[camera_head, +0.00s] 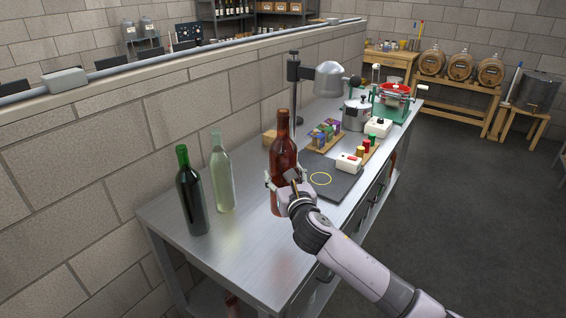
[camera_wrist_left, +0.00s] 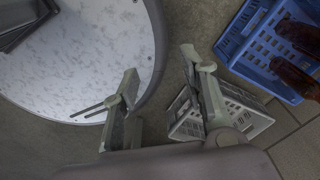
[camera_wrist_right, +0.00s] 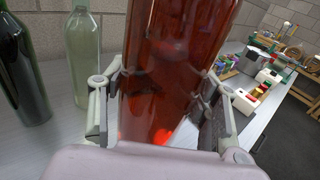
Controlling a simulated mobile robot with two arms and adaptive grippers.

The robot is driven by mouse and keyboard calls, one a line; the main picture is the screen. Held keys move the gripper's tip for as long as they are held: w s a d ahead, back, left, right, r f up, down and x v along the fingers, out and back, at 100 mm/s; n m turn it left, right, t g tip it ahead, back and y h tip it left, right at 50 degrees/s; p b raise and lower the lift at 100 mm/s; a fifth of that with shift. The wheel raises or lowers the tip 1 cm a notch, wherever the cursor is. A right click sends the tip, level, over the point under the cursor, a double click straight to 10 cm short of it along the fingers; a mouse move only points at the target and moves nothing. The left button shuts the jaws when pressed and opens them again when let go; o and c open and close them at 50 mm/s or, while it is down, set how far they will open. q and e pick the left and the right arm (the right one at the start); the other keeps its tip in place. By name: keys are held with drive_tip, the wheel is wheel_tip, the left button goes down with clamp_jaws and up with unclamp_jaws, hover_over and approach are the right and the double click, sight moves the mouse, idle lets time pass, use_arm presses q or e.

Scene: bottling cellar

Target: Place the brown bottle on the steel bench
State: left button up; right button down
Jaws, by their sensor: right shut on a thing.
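The brown bottle (camera_head: 284,157) is upright over the steel bench (camera_head: 254,256), and my right gripper (camera_head: 283,183) is shut around its body. In the right wrist view the bottle (camera_wrist_right: 170,62) fills the space between the fingers (camera_wrist_right: 160,108). I cannot tell whether its base touches the bench top. My left gripper (camera_wrist_left: 160,68) shows only in the left wrist view, open and empty, above the floor beside a round pale tabletop (camera_wrist_left: 75,50).
A dark green bottle (camera_head: 191,195) and a clear bottle (camera_head: 222,177) stand left of the brown bottle. A dark mat (camera_head: 337,184) with a yellow ring lies to its right. The bench's front is bare. A blue crate (camera_wrist_left: 233,42) holding brown bottles and a pale crate (camera_wrist_left: 250,118) are below my left gripper.

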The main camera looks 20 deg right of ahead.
wheel_tip(320, 180, down, 6)
drive_tip(key=shift+r+b, duration=0.15)
drive_tip(key=shift+b, duration=0.2)
wheel_tip(320, 180, down, 4)
drive_tip(key=shift+f+b, duration=0.1)
drive_tip(key=shift+b, duration=0.4)
drive_tip(key=shift+w+f, duration=0.1)
drive_tip(key=shift+f, duration=0.25)
use_arm(q)
drive_tip(key=shift+w+f, duration=0.95)
drive_tip(key=shift+w, duration=0.1)
use_arm(e)
drive_tip(key=c, duration=0.9)
unclamp_jaws()
drive_tip(key=shift+f, duration=0.3)
drive_tip(key=shift+c, duration=0.2)
use_arm(q)
drive_tip(key=shift+w, duration=0.2)
use_arm(e)
drive_tip(key=o, duration=0.4)
drive_tip(key=shift+s+r, duration=0.1)
drive_tip(key=shift+s, duration=0.1)
